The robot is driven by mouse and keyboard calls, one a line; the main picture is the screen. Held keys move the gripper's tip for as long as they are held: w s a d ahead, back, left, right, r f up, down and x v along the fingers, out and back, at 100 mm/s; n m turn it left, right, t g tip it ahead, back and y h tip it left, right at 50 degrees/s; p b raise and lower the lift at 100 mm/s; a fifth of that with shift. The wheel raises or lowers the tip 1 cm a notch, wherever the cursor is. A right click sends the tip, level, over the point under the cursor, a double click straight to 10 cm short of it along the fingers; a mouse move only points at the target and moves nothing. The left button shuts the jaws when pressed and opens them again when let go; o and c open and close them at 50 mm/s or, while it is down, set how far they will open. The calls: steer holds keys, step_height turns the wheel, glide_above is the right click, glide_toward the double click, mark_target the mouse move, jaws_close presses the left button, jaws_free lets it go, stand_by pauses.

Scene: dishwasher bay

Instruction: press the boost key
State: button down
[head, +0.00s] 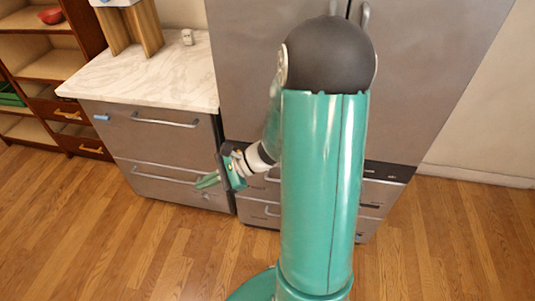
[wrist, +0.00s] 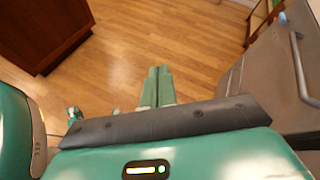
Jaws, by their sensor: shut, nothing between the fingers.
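The steel double-drawer front (head: 150,145) under the marble counter is at the left of the head view. A small blue patch (head: 101,117) is at its upper left corner. It also shows in the wrist view (wrist: 282,18) at the top right. I cannot read any label, so I cannot tell whether this patch is the boost key. My gripper (head: 207,181) is shut and empty in front of the lower drawer, right of and below the blue patch and apart from it. In the wrist view my gripper (wrist: 158,72) has its green fingers together over bare floor.
A steel fridge (head: 245,60) stands right of the counter (head: 150,75). A wooden stand (head: 130,28) and a small white object (head: 187,37) are on the counter. A wooden shelf (head: 40,65) stands at the left. The wooden floor (head: 90,230) in front is clear.

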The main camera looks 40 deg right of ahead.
steer(key=s+d+f+m+t+h, duration=0.1)
steer(key=d+f+m+t+h, duration=0.8)
steer(key=d+f+m, duration=1.2)
steer(key=d+m+h, duration=0.1)
steer(key=m+h, duration=0.2)
steer(key=h, duration=0.1)
steer(key=shift+s+d+m+t, duration=0.25)
steer(key=shift+m+t, duration=0.05)
steer(key=shift+t, duration=0.1)
steer(key=w+d, duration=0.5)
steer(key=d, duration=0.2)
steer(key=shift+w, duration=0.2)
stand_by(0.4)
steer(key=shift+w+d, duration=0.25)
steer(key=shift+d, duration=0.05)
